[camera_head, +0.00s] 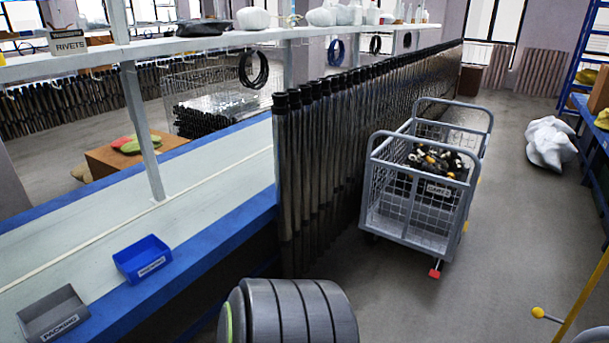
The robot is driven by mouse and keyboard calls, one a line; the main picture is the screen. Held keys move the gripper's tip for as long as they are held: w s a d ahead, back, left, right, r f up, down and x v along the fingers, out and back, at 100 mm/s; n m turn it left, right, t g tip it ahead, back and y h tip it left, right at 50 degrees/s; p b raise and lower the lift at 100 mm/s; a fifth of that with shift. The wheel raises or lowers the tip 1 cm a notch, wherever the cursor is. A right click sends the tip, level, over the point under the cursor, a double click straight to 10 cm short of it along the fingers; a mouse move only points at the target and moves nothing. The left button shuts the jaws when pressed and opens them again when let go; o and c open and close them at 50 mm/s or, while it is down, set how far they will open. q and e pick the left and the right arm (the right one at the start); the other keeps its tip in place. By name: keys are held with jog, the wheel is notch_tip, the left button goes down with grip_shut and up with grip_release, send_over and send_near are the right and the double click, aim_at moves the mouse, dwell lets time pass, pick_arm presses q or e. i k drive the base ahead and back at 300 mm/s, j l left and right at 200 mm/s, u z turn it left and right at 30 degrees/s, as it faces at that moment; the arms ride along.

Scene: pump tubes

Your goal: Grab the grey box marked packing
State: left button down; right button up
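The grey box (52,311) marked PACKING is an open, shallow bin at the bottom left, on the blue-edged workbench (190,215). Its label faces the front edge of the bench. A blue box (142,256) of similar shape, also with a label, sits a little further along the bench, apart from the grey one. Neither of my grippers is in view.
A row of tall dark pump tubes (310,170) stands at the bench's end. A grey wire cart (405,205) with dark parts stands on the floor to the right. A shelf (180,47) on posts runs above the bench. The bench surface between is mostly clear.

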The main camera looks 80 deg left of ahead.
aim_at(51, 317)
jog(key=j+u, duration=0.1)
jog(key=u, duration=4.25)
